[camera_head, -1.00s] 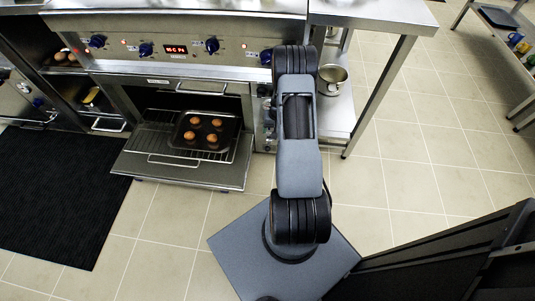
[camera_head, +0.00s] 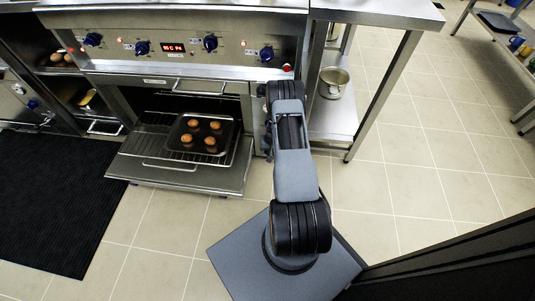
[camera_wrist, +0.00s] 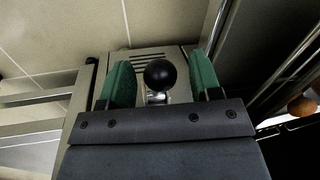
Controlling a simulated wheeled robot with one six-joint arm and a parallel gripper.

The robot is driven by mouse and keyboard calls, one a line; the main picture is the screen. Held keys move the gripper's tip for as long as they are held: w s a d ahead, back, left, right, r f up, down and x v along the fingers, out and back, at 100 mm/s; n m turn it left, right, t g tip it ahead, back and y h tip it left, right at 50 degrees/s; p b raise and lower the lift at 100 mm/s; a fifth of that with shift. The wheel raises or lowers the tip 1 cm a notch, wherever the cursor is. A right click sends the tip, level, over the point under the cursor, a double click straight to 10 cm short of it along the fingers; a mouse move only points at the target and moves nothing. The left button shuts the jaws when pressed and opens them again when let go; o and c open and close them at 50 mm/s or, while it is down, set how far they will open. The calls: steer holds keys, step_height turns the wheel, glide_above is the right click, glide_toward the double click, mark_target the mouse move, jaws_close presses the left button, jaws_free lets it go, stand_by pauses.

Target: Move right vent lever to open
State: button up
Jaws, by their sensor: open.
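The vent lever's round black knob (camera_wrist: 160,75) shows in the wrist view, on a short metallic stem. Behind it is a metal panel with dark vent slots (camera_wrist: 150,59). My gripper (camera_wrist: 162,82) is open, with one green finger on each side of the knob and a gap to both. In the head view my arm covers the lever and my gripper, so neither can be made out there.
The open oven door (camera_head: 178,172) juts out left of my arm. A tray (camera_head: 183,146) of brown round food sits on the rack above it. A table with a pot (camera_head: 333,82) on its lower shelf stands to the right.

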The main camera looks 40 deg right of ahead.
steer(key=shift+f, duration=0.3)
jaws_close()
stand_by(0.5)
